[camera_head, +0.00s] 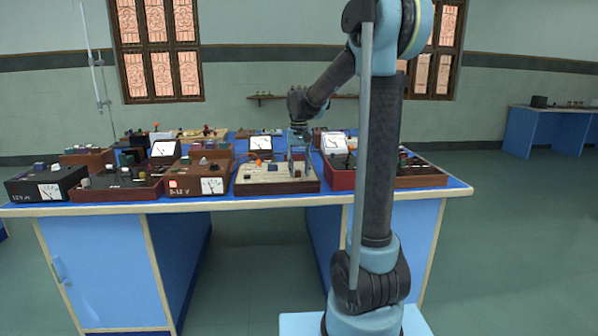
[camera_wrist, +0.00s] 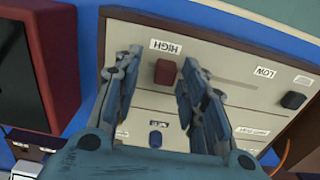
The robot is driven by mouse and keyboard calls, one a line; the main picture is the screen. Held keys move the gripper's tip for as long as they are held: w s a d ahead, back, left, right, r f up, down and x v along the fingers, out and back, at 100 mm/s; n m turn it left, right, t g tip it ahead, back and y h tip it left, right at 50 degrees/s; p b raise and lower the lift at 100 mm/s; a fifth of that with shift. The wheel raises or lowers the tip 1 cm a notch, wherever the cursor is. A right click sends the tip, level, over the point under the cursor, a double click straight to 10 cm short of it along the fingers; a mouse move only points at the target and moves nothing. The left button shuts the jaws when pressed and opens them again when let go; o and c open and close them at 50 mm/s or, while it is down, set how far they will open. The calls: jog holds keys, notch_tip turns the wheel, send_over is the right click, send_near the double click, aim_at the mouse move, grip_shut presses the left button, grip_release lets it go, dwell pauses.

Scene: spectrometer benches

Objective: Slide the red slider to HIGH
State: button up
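The red slider (camera_wrist: 165,73) is a small dark red block on a cream panel (camera_wrist: 225,60) in the wrist view. It sits close below the HIGH label (camera_wrist: 166,47). The LOW label (camera_wrist: 265,72) is farther right, near a black knob (camera_wrist: 292,100). My gripper (camera_wrist: 161,60) is open, its two fingers either side of the red slider. The right finger looks very close to it; I cannot tell whether they touch.
A blue knob (camera_wrist: 155,138) is on the panel between the fingers. A dark red box (camera_wrist: 52,60) stands close on the left in the wrist view. In the head view, a 0-12 V box (camera_head: 190,180) and a red instrument box (camera_head: 341,178) flank the cream-topped box on the blue bench (camera_head: 240,203).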

notch_tip(320, 180, up, 12)
jog(key=shift+f, duration=0.2)
dwell(0.5)
jog(key=s+d+f+t, duration=0.1)
jog(key=s+d+f, duration=0.2)
jog(key=s+f, duration=0.35)
jog(key=s+d+f, duration=0.3)
jog(key=s, duration=0.7)
jog(key=s+d+f+t, duration=0.1)
jog(key=s+d+f, duration=0.3)
jog(key=s, duration=0.5)
jog(key=s+d+f, duration=0.1)
jog(key=s+f, duration=0.7)
jog(key=f, duration=0.2)
jog(key=shift+d+f, duration=0.2)
jog(key=shift+f, duration=0.1)
